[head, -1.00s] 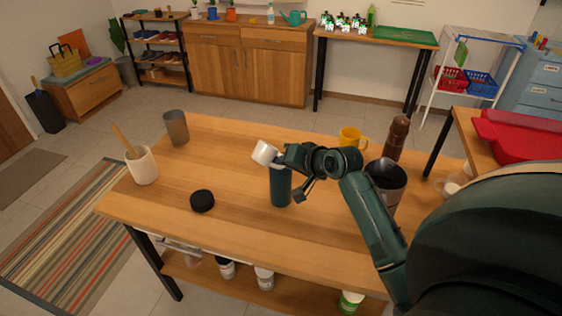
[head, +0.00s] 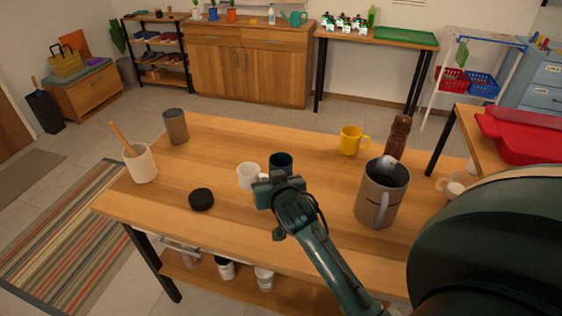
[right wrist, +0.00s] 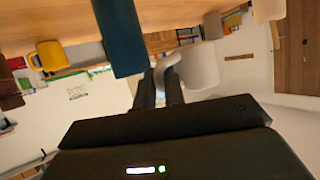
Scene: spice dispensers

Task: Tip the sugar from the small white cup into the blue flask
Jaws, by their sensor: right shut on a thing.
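The small white cup (head: 248,176) is upright just left of the blue flask, and it also shows in the right wrist view (right wrist: 200,68). My right gripper (head: 261,182) is shut on the cup's handle; its fingers also show in the right wrist view (right wrist: 162,84). I cannot tell whether the cup touches the table. The blue flask (head: 281,161) stands upright with its mouth open, its lower part hidden behind my gripper. It also shows in the right wrist view (right wrist: 120,38). The sugar cannot be seen. My left gripper is not in view.
On the wooden table (head: 225,220) are a black round lid (head: 201,200), a utensil crock (head: 142,165), a grey-brown tumbler (head: 175,127), a yellow mug (head: 352,141), a grey pitcher (head: 379,197) and a brown grinder (head: 398,138). The front left of the table is clear.

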